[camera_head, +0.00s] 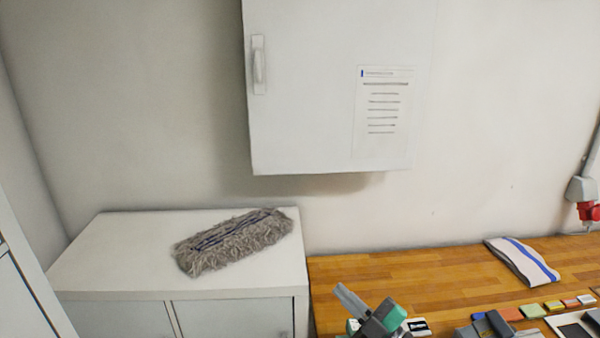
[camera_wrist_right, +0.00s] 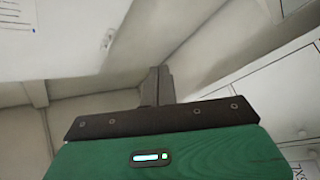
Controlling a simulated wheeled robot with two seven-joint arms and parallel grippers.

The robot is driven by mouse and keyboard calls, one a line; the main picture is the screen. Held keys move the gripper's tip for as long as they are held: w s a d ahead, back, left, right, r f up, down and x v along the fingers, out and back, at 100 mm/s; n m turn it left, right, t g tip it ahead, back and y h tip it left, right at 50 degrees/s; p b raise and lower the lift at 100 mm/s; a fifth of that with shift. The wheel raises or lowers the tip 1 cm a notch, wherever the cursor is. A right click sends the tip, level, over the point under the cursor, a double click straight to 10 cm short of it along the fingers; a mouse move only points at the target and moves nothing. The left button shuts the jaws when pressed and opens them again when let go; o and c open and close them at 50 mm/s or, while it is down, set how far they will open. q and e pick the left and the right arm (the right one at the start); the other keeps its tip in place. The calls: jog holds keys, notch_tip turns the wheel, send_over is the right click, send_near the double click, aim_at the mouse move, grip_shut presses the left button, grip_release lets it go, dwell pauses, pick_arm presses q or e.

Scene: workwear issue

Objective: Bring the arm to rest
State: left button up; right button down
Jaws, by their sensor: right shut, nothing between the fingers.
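My right gripper (camera_head: 347,297) is low in the head view, in front of the left end of the wooden worktop (camera_head: 390,265). Its grey fingers point up and to the left, and its green housing shows behind them. In the right wrist view the fingers of my right gripper (camera_wrist_right: 158,84) are together, with nothing held between them. They point toward bare wall and ceiling, apart from any object.
A grey mop head (camera_head: 230,243) lies on the white cabinet (camera_head: 120,245) at left. A white wall cabinet (camera_head: 310,90) hangs above. A folded white cloth with a blue stripe (camera_head: 520,262) and several small coloured items lie on the worktop at right. A red plug (camera_head: 588,211) hangs at far right.

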jog(key=s+d+f+m+h, duration=0.3)
jog(key=d+f+m+h, duration=0.3)
jog(key=d+m+h, duration=0.15)
jog(key=s+d+f+m+h, duration=0.3)
jog(key=d+f+m+h, duration=0.3)
jog(key=m+h, duration=0.3)
jog(key=s+f+g+y, duration=0.1)
jog(key=s+f+g, duration=0.5)
jog(key=s, duration=0.4)
jog(key=s+f+g+y, duration=0.1)
jog(key=s+f+g, duration=0.5)
jog(key=s, duration=0.5)
notch_tip(320, 180, down, 38)
jog(key=s+r+g+b, duration=0.1)
jog(key=b, duration=0.5)
jog(key=s+d+f+b, duration=0.2)
jog(key=s+f, duration=0.7)
jog(key=f, duration=0.2)
jog(key=s+d+f+g+b, duration=0.1)
jog(key=s+f+b, duration=0.1)
jog(key=s+f, duration=0.7)
notch_tip(320, 180, down, 3)
jog(key=shift+s+d+r+h, duration=0.1)
jog(key=shift+s+d+h, duration=0.15)
jog(key=shift+d+h, duration=0.1)
